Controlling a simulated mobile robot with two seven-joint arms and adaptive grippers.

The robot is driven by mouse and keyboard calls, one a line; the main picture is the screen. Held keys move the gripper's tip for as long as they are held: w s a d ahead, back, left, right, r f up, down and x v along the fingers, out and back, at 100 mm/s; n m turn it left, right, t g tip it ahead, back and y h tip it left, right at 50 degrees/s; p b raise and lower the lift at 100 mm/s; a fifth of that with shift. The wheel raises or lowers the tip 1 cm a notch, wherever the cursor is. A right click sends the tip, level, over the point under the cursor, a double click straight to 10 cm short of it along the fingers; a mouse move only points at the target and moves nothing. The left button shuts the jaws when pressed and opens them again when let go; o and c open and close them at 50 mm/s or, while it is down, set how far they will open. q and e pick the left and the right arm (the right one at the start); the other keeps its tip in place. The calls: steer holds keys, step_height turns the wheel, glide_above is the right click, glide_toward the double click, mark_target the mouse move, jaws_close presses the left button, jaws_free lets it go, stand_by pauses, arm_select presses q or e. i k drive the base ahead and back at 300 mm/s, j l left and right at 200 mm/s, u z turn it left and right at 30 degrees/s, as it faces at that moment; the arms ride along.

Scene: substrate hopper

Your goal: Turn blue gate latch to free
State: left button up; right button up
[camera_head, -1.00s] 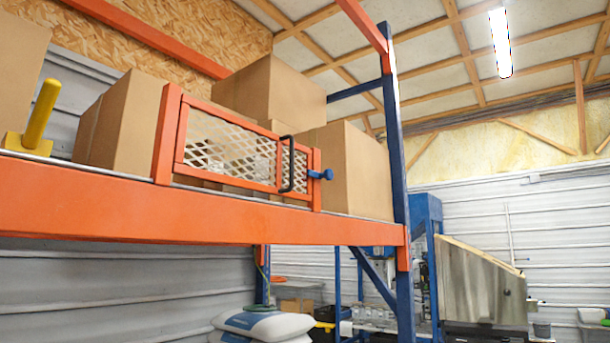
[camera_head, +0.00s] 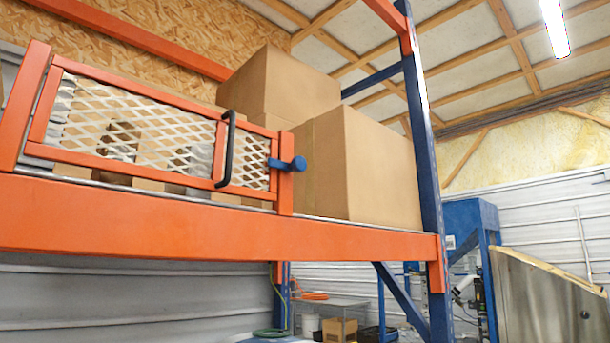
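The blue gate latch (camera_head: 288,164) sits on the orange post at the right end of the mesh gate. Its bar lies roughly level across the gate edge, with a round knob on the right. The mesh gate (camera_head: 140,133) has an orange frame and appears closed in line with its posts. A black handle (camera_head: 227,148) stands upright near the gate's right end. Neither of my grippers is in view.
The orange shelf beam (camera_head: 200,222) runs below the gate. Cardboard boxes (camera_head: 365,165) stand behind and right of the gate. A blue rack upright (camera_head: 425,150) rises at the right. A metal hopper (camera_head: 545,300) stands at the lower right.

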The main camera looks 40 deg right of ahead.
mark_target(299, 164)
steer(key=l+u, duration=0.1)
steer(key=l, duration=0.7)
steer(key=k+l, duration=0.1)
steer(key=l, duration=0.75)
steer(key=l+u, duration=0.15)
steer(key=l, duration=0.65)
